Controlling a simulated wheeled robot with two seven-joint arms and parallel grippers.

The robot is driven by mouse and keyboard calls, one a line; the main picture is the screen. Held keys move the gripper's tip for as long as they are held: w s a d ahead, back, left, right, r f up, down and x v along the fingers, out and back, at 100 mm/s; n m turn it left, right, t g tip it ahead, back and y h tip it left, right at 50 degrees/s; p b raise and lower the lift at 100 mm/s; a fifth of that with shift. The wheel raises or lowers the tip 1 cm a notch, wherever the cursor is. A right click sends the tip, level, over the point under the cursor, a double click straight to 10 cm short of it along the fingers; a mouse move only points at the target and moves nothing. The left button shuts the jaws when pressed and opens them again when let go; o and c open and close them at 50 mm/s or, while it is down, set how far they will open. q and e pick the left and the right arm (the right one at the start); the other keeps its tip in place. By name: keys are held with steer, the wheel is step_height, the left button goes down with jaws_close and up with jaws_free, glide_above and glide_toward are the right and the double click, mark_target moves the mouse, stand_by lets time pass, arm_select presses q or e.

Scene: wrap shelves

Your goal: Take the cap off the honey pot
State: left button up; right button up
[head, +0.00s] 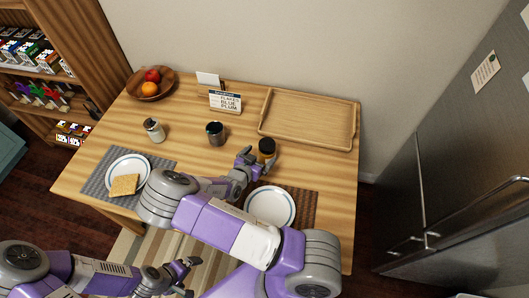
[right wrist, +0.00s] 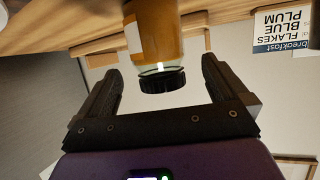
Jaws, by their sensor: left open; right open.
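The honey pot (head: 267,146), amber with a black cap, stands on the wooden table right of centre. The right wrist view shows it upside down, its amber body (right wrist: 157,35) above and its black cap (right wrist: 162,82) below. My right gripper (head: 258,160) is open at the near side of the pot. In the right wrist view its two fingers spread to either side of the cap, with a visible gap on both sides and no contact seen. My left gripper (head: 184,273) is open and empty, low in front of the table, away from the pot.
A dark mug (head: 216,133) and a pale jar (head: 154,130) stand left of the pot. A wooden tray (head: 309,119) lies behind it, near a breakfast sign (head: 225,101). A plate (head: 270,205) sits close in front; another plate (head: 128,168) with toast is at left.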

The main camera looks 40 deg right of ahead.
steer(key=x, duration=0.5)
steer(key=shift+d+f+b, duration=0.15)
steer(key=shift+d+b, duration=0.15)
steer(key=shift+d, duration=0.1)
steer(key=c, duration=1.4)
step_height(320, 180, up, 10)
steer(key=shift+r+p, duration=0.1)
steer(key=shift+p, duration=1)
steer(key=o, duration=0.9)
steer(key=c, duration=1.1)
steer(key=shift+w, duration=0.1)
